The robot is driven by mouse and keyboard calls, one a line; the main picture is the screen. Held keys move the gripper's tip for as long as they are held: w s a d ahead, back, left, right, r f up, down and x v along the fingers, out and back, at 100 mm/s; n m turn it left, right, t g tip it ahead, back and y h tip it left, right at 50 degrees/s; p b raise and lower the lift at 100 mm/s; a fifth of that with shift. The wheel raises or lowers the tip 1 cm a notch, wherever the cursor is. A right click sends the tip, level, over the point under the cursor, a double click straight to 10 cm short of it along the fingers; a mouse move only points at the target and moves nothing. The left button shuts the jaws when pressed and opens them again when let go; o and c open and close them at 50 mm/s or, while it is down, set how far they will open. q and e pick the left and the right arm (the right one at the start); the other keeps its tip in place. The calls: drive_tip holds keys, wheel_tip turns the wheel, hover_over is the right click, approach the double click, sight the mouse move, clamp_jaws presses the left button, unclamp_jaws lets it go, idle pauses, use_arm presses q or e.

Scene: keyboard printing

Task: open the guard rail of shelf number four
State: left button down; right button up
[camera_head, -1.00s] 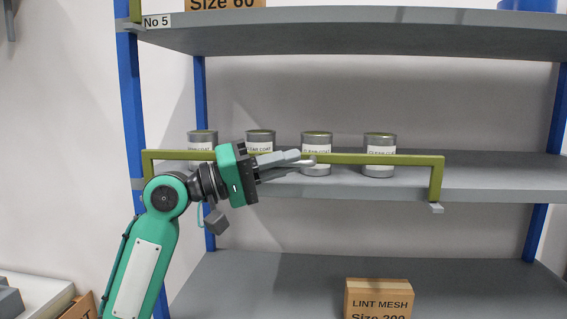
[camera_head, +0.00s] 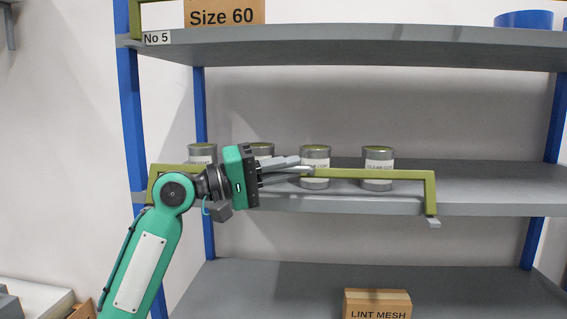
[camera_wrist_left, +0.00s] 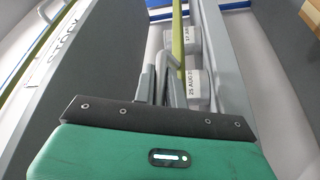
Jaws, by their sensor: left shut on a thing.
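The olive-green guard rail (camera_head: 400,174) runs along the front of the middle shelf (camera_head: 480,204), below the shelf marked No 5. It stands upright in front of several cans, its right end bent down to a small bracket at the shelf edge. My left gripper (camera_head: 308,171) is shut on the guard rail near its middle, reaching from the left. In the left wrist view the rail (camera_wrist_left: 178,35) runs up from between the gripper fingers (camera_wrist_left: 155,83). The middle shelf's number label is not visible; my left arm covers part of the rail's left end. My right gripper is not in view.
Grey cans (camera_head: 378,161) stand just behind the rail. The shelf above (camera_head: 350,45) carries a Size 60 box (camera_head: 224,14) and a blue object (camera_head: 523,19). A lint mesh box (camera_head: 377,303) sits on the shelf below. Blue posts (camera_head: 130,110) frame the rack.

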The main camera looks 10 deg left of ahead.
use_arm(q)
drive_tip(key=shift+w+n+y+p, duration=0.4)
drive_tip(key=shift+w+n+p, duration=0.35)
drive_tip(key=shift+n+p, duration=0.35)
drive_tip(key=c, duration=1.5)
unclamp_jaws()
drive_tip(key=shift+o, duration=0.2)
drive_tip(key=shift+a, duration=0.1)
